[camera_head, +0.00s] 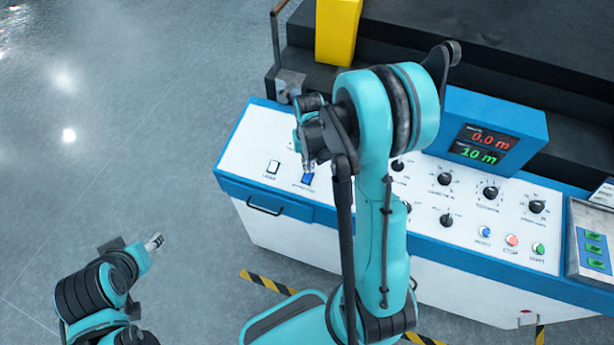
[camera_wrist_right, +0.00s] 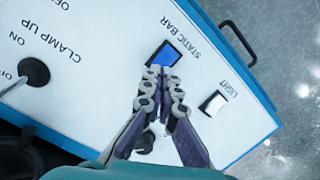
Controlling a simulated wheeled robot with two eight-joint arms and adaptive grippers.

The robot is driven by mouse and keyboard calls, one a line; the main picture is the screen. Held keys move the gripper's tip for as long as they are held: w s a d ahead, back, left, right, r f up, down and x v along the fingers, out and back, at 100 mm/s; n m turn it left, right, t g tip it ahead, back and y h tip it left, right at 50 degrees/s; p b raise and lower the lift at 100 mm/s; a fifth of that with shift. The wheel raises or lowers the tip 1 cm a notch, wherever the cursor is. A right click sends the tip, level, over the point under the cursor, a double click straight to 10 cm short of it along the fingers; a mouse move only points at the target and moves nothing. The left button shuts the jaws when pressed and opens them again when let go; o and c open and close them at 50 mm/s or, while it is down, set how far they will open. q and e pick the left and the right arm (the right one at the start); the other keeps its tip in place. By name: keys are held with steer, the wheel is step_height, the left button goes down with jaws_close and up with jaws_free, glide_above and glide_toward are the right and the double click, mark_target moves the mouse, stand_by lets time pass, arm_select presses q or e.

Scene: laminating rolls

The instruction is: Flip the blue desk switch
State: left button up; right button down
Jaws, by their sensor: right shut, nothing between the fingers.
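The blue desk switch (camera_head: 307,179) is a small rocker in a dark frame on the white panel top, near its left end. In the right wrist view the blue switch (camera_wrist_right: 167,54) is labelled STATIC BAR. My right gripper (camera_head: 308,166) is shut and empty, with its fingertips right at the switch. In the right wrist view the right gripper's fingertips (camera_wrist_right: 163,73) overlap the switch's near edge; I cannot tell whether they touch it. My left gripper (camera_head: 154,241) is over the floor, away from the panel; its fingers are too small to judge.
A white rocker switch (camera_head: 273,167) labelled LIGHT sits beside the blue one. Black knobs (camera_head: 490,193), coloured buttons (camera_head: 512,241) and a display (camera_head: 483,144) reading 0.0 m and 10 m lie to the right. A yellow block (camera_head: 337,30) stands behind. Open floor lies left.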

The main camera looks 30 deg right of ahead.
mark_target(307, 175)
steer(key=shift+f+b, duration=1)
steer(key=shift+f, duration=0.05)
stand_by(0.9)
steer(key=shift+r+p, duration=2.4)
steer(key=shift+r, duration=1.15)
steer(key=s+a+n+t+b, duration=0.4)
steer(key=s+a+t+b, duration=0.3)
steer(key=b, duration=0.8)
steer(key=s+a, duration=0.3)
steer(key=s, duration=0.1)
steer(key=shift+a+f+b, duration=0.2)
steer(key=shift+a+b, duration=0.1)
steer(key=shift+b, duration=0.1)
